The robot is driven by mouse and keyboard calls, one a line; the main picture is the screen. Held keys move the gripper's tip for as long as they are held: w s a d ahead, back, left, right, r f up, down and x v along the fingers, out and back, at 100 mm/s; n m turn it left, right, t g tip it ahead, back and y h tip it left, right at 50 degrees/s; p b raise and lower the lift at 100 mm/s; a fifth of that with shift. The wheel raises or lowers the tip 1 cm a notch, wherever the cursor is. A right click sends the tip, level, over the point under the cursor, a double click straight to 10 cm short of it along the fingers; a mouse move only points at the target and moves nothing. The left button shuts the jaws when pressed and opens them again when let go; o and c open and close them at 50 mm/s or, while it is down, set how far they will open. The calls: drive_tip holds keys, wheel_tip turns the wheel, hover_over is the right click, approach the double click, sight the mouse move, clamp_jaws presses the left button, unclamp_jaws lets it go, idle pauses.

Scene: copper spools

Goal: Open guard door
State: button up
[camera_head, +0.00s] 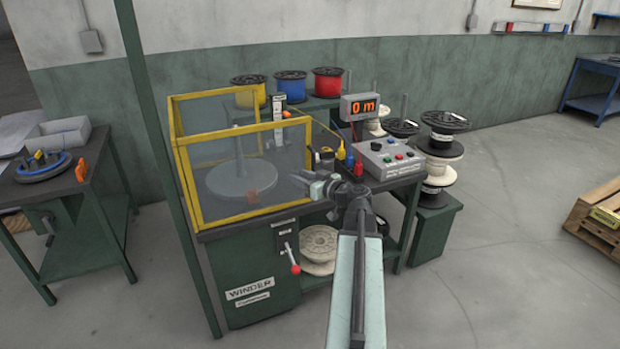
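The winder (262,283) is a dark green bench machine with a yellow-framed guard (246,133) of see-through panels. The front guard panel stands upright and looks closed. A grey turntable (240,179) with an upright post shows through it. A small orange-brown piece (254,196) shows low on the front panel; I cannot tell if it is a handle. My gripper (306,184) is in front of the guard's right front corner and appears empty. Its fingers are too small to tell whether they are open, and I cannot tell if they touch the guard.
A control box (389,158) with buttons and a display (364,106) reading "0 m" stand right of the guard. A red-knobbed lever (292,258) is on the winder's front. Stacked spools (440,155) stand right, a side bench (75,190) left. The front floor is clear.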

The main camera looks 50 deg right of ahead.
sight(314, 161)
drive_tip(key=s+d+r+m+t+h, duration=0.1)
drive_tip(key=s+d+r+h, duration=0.15)
drive_tip(key=s+d, duration=0.35)
drive_tip(key=w+d, duration=0.1)
drive_tip(key=w, duration=0.5)
drive_tip(key=w+d+f, duration=0.1)
drive_tip(key=w, duration=0.2)
drive_tip(key=shift+d, duration=0.35)
clamp_jaws()
idle(0.4)
